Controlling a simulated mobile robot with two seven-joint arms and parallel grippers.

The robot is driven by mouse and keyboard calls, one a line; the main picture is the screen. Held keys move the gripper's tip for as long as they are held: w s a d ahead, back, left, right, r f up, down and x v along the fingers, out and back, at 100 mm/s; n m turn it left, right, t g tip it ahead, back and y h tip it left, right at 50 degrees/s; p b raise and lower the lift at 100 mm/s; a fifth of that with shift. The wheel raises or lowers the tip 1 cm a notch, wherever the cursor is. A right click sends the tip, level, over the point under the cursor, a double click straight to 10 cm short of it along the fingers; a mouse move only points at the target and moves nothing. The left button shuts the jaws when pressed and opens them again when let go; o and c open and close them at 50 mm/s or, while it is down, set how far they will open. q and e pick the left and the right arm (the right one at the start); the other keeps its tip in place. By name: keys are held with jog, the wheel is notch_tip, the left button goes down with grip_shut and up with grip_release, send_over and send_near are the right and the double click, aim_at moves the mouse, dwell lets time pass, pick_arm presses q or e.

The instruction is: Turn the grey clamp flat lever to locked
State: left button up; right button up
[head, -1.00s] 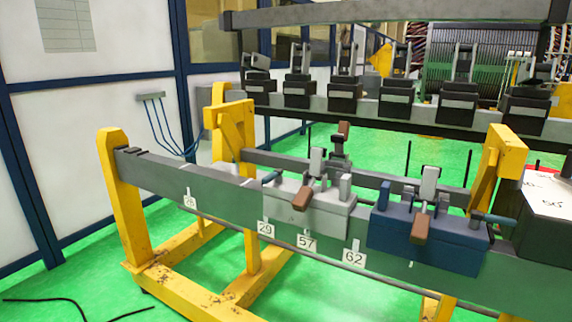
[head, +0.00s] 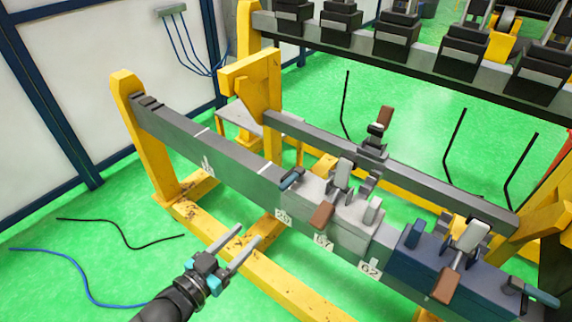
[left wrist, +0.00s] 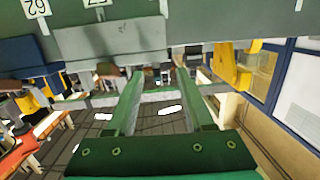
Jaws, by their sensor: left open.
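The grey clamp (head: 335,208) sits on the long grey beam, with a brown-ended lever (head: 322,215) tilted down at its front. A short lever with a dark blue-grey grip (head: 292,179) sticks out at its left end; I cannot tell which state it is in. My left gripper (head: 248,236) is open and empty, in front of the beam, left of and below the clamp, apart from it. In the left wrist view, the open fingers (left wrist: 160,73) point toward the beam, with a pale block (left wrist: 112,38) beyond. My right gripper is not in view.
A blue clamp (head: 425,250) with its own brown-ended lever sits right of the grey one. Number tags hang on the beam's (head: 225,165) front. Another clamp (head: 378,135) stands on the rear rail. Yellow frame legs (head: 145,140) hold the beam.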

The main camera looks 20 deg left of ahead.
aim_at(280, 189)
pick_arm(q)
notch_tip(280, 189, up, 5)
jog(key=t+h+p, duration=0.1)
jog(key=h, duration=0.1)
jog(key=shift+m, duration=0.3)
jog(key=x, duration=0.5)
jog(key=b+x, duration=0.1)
jog(key=x, duration=0.4)
jog(key=b+x, duration=0.1)
jog(key=x, duration=0.4)
jog(key=shift+w+f, duration=0.1)
jog(key=shift+f, duration=0.25)
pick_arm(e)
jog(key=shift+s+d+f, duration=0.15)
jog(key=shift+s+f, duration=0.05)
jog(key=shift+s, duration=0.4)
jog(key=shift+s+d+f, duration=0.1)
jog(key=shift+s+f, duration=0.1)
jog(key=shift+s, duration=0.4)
pick_arm(q)
grip_shut()
